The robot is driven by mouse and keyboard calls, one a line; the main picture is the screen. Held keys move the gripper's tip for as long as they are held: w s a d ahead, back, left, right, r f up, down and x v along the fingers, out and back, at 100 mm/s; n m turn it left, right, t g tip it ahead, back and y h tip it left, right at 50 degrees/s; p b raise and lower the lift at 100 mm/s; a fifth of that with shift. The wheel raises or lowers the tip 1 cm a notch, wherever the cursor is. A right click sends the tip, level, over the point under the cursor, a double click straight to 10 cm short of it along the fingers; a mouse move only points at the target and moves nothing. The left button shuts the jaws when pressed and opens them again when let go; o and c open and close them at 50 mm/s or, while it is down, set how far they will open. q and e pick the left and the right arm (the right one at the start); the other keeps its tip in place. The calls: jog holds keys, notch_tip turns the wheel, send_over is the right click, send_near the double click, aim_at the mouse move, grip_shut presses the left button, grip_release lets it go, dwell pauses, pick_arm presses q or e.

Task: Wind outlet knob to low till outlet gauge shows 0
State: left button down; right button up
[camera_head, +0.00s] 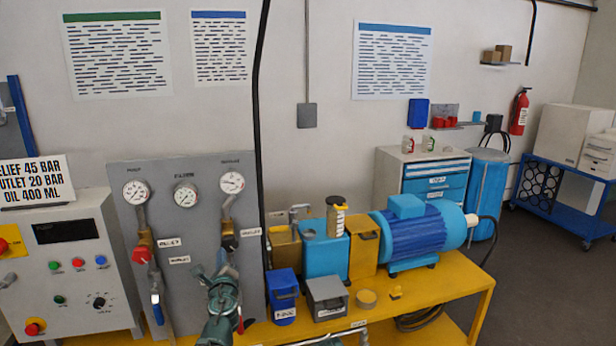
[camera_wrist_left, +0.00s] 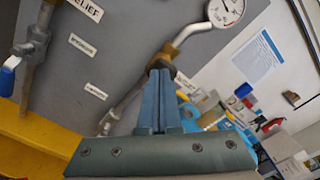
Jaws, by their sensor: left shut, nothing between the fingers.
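The grey panel (camera_head: 203,290) carries three round gauges. The outlet gauge (camera_head: 232,182) is the right one; its needle is too small to read. In the left wrist view the outlet gauge (camera_wrist_left: 226,10) is cut by the top edge. Below it on the pipe is the dark outlet knob (camera_head: 229,243). My left gripper (camera_head: 224,268) is in front of the panel, just below the knob. In the left wrist view the shut blue fingers (camera_wrist_left: 160,72) end at the dark knob, which they partly hide; I cannot tell whether they touch it. My right gripper is not in view.
A red relief knob (camera_head: 141,256) and a blue-handled valve (camera_head: 156,303) are on the left pipe. A grey control box (camera_head: 70,265) stands left. The yellow bench (camera_head: 450,285) at right holds a blue motor (camera_head: 425,230), a blue bin (camera_head: 283,297) and a grey bin (camera_head: 327,297).

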aim_at(222, 242)
pick_arm(q)
jog(key=d+r+m+p, duration=0.1)
jog(key=d+r+m, duration=0.1)
jog(key=m, duration=0.1)
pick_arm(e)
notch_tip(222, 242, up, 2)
pick_arm(q)
jog(key=shift+w, duration=0.1)
jog(key=shift+x, duration=3.5)
jog(key=shift+f, duration=0.35)
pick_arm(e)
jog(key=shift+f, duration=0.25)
pick_arm(q)
jog(key=shift+s+a+f, duration=0.15)
jog(key=shift+s+a, duration=0.05)
jog(key=shift+a, duration=0.3)
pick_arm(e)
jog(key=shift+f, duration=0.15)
pick_arm(q)
jog(key=shift+a+f+b, duration=0.1)
jog(key=shift+a+b, duration=0.15)
jog(key=shift+b, duration=0.15)
jog(key=shift+s+a+f+b, duration=0.15)
jog(key=shift+a+f+b, duration=0.15)
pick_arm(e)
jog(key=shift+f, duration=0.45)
